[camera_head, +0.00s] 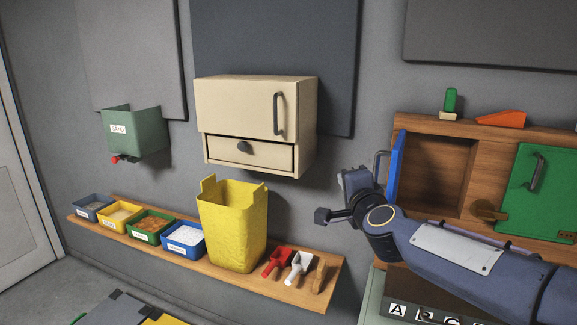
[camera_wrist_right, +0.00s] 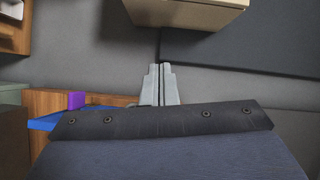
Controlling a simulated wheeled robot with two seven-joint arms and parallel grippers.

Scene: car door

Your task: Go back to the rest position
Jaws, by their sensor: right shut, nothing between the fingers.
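My right arm comes in from the right in the head view and reaches across the front of the wooden box. My right gripper (camera_head: 354,182) is just left of the open blue door (camera_head: 397,165), partly hidden by my own wrist. In the right wrist view its two grey fingers (camera_wrist_right: 160,84) are together with nothing between them. The gripper is apart from the cream cabinet (camera_head: 255,105), which hangs to its left in the head view. My left gripper is not in view.
The blue door stands swung out from the wooden box (camera_head: 455,130), close beside my right wrist. A green door (camera_head: 540,190) is shut. A shelf (camera_head: 318,297) below carries a yellow bin (camera_head: 232,228), small tubs and scoops. A green SAND dispenser (camera_head: 137,132) hangs left.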

